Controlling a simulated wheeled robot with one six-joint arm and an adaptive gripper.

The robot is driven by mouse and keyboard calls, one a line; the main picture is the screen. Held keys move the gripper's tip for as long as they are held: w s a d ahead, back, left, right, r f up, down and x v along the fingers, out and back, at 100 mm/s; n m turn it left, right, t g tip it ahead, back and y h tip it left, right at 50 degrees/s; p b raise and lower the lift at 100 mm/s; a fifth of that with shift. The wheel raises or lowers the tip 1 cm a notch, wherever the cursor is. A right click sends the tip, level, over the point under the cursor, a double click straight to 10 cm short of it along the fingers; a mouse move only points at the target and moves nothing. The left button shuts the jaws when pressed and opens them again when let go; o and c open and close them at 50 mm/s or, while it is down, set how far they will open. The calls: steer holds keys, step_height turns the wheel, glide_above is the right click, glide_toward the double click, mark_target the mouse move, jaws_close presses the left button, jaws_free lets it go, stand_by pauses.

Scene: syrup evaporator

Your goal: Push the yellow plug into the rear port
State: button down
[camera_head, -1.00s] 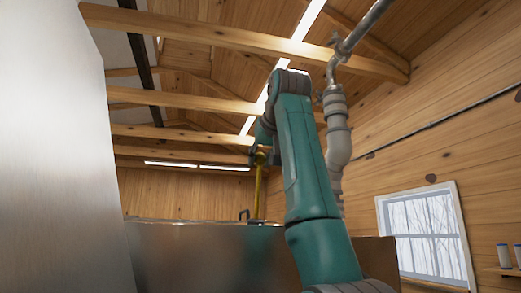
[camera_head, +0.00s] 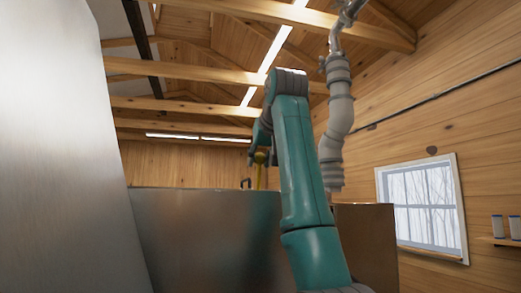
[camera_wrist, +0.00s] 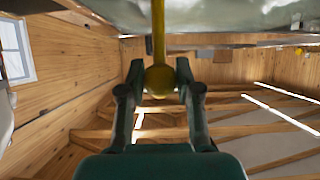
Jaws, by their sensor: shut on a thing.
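The yellow plug (camera_head: 259,158) has a round knob and a thin rod. In the head view its rod runs down behind the rim of the steel tank, so its lower end is hidden. In the wrist view, the knob (camera_wrist: 159,80) sits between the two fingers of my gripper (camera_wrist: 159,75), and the rod runs up to the picture's top edge. My gripper (camera_head: 260,157) is shut on the plug, above the tank rim. I cannot make out the rear port in either view.
A tall metal face (camera_head: 60,150) stands close at left. A grey pipe (camera_head: 338,120) hangs right of my arm. Wooden beams cross overhead.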

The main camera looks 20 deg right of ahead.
mark_target(260, 172)
steer(key=shift+g, duration=0.8)
steer(key=shift+w+f, duration=0.4)
steer(key=shift+f, duration=0.45)
steer(key=shift+w+f, duration=0.45)
steer(key=shift+f, duration=0.45)
steer(key=shift+w+f, duration=0.4)
steer(key=shift+f, duration=3.4)
steer(key=c, duration=0.7)
jaws_free()
steer(key=shift+r, duration=4.95)
